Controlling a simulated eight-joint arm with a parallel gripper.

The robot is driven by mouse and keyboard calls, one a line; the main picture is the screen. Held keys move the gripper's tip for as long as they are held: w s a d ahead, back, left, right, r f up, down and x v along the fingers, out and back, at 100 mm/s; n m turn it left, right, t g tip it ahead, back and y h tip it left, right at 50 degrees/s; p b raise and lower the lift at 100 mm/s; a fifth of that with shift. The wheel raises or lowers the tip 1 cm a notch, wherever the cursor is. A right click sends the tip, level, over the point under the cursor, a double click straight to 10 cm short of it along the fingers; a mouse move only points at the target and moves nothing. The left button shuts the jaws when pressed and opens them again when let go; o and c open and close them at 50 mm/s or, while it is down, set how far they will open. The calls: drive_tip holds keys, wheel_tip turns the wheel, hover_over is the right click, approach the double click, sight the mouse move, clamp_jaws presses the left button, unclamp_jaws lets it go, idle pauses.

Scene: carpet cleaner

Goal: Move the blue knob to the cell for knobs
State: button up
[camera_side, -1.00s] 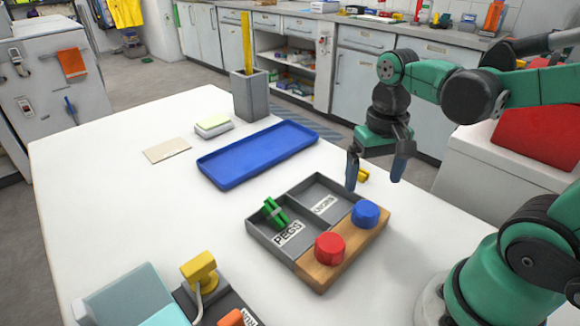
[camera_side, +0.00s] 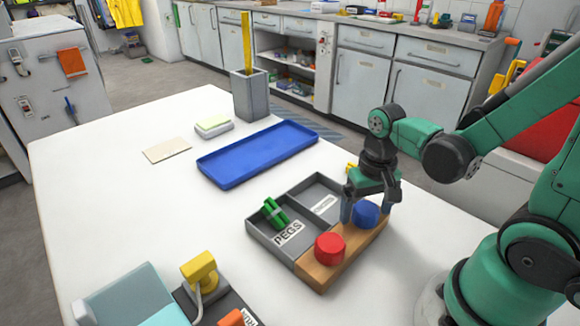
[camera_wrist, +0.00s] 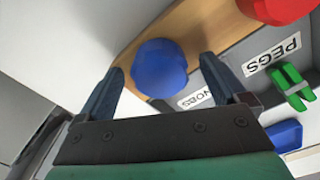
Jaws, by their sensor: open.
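The blue knob (camera_side: 365,214) sits on the wooden strip (camera_side: 322,272) along the front right of the grey two-cell tray (camera_side: 262,240). The cell for knobs (camera_side: 318,190), with its own label, is the farther cell and looks empty. My gripper (camera_side: 366,211) is low over the blue knob, with one finger to each side of it. In the wrist view the blue knob (camera_wrist: 159,68) shows between the open fingers (camera_wrist: 160,78). I cannot tell whether either finger touches it.
A red knob (camera_side: 330,248) stands on the same wooden strip, nearer the camera. Green pegs (camera_side: 274,212) lie in the cell labelled PEGS. An empty blue tray (camera_side: 258,152) lies behind. A yellow object is partly hidden behind my gripper.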

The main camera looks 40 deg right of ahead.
sight(366, 208)
clamp_jaws()
drive_tip(key=shift+r, duration=0.7)
idle(0.3)
drive_tip(key=shift+r, duration=1)
